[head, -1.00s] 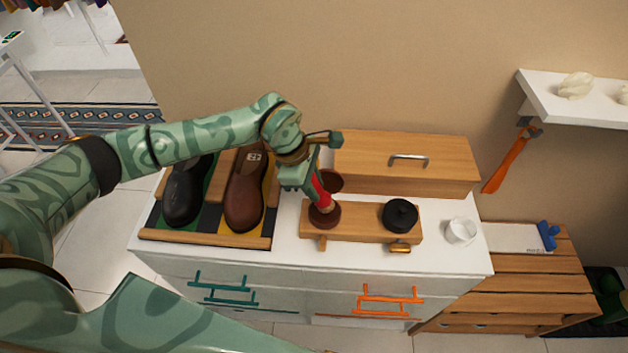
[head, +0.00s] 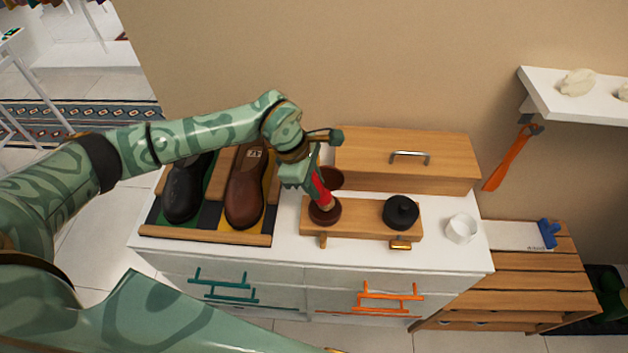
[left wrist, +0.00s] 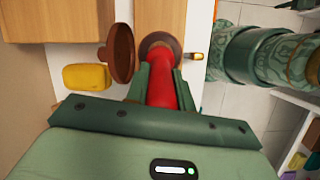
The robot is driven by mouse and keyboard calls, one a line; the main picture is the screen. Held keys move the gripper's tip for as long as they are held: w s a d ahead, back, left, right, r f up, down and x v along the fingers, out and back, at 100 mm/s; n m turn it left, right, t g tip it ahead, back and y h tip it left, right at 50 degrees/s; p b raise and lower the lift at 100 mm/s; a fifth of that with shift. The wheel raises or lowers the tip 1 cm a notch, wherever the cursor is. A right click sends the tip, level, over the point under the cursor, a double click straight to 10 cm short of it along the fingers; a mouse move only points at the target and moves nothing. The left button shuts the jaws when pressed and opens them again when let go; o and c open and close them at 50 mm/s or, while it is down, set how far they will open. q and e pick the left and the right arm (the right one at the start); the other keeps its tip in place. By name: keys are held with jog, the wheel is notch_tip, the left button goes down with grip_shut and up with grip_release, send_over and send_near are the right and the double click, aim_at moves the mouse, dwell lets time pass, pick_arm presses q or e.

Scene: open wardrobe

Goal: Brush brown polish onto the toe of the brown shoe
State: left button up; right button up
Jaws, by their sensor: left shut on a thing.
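My left gripper (head: 314,186) is shut on the red handle of a brush (head: 323,196), which also shows in the left wrist view (left wrist: 161,82). The brush points down into the round brown polish tin (head: 325,216) on the wooden stand (head: 361,226); its bristles are hidden. A brown round lid (head: 332,178) stands on edge behind the tin, clearer in the left wrist view (left wrist: 121,52). The brown shoe (head: 244,194) lies left of the gripper on a yellow strip, toe toward me. The right gripper is not in view.
A black shoe (head: 182,194) lies left of the brown one. A closed black tin (head: 401,213) sits on the stand's right part. A white cup (head: 461,229) stands further right, a wooden box (head: 440,165) behind. The left wrist view shows a yellow block (left wrist: 86,77).

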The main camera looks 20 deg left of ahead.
pick_arm(q)
jog(key=shift+f, duration=0.6)
dwell(1.1)
jog(key=shift+r, duration=0.1)
notch_tip(320, 180, up, 7)
jog(key=p, duration=0.5)
dwell(0.7)
